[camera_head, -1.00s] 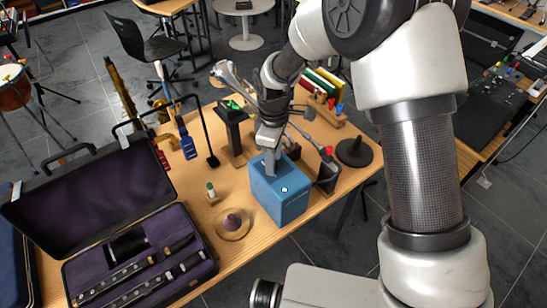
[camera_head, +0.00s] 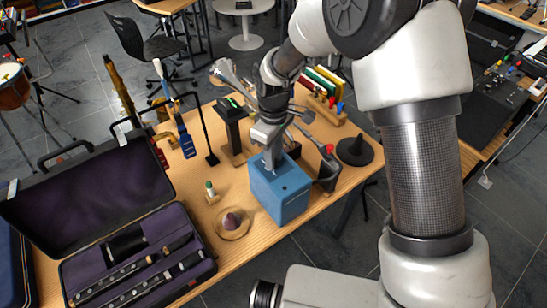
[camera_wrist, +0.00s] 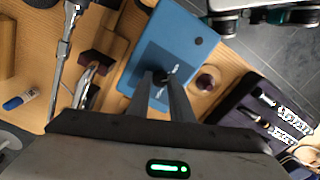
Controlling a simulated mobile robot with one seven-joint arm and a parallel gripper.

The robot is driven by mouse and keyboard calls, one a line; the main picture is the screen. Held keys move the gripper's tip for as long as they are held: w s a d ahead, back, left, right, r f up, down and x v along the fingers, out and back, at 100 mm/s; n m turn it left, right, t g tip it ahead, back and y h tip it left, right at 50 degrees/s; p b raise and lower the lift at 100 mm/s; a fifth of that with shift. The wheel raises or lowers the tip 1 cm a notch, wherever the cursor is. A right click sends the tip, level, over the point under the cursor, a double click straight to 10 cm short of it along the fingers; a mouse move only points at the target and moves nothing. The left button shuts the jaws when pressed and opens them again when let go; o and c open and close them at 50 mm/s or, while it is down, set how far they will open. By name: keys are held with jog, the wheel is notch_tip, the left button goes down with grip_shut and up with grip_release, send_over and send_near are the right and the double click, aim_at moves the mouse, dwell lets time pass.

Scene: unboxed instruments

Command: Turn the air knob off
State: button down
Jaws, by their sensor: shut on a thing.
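The blue box (camera_head: 281,208) stands on the wooden table near its front edge; it also shows in the wrist view (camera_wrist: 172,40). My gripper (camera_head: 269,166) points down onto the box's top. In the wrist view my gripper's fingertips (camera_wrist: 161,77) are shut on the air knob, a small dark part mostly hidden between them. White marks (camera_wrist: 173,70) lie beside the fingertips.
An open instrument case (camera_head: 205,270) with dark instrument parts lies at the left. A round wooden dish (camera_head: 243,231) holding a purple cone stands left of the box. A dark holder (camera_head: 327,180) stands close at the right. Other stands and instruments fill the table behind.

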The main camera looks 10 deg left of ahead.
jog(key=m+b, duration=0.1)
jog(key=m, duration=0.3)
jog(key=shift+m, duration=0.3)
jog(key=shift+m+b, duration=0.55)
jog(key=shift+m, duration=1.45)
jog(key=c, duration=1.6)
grip_release()
notch_tip(320, 180, up, 18)
jog(key=shift+f+p, duration=0.2)
jog(key=shift+p, duration=0.15)
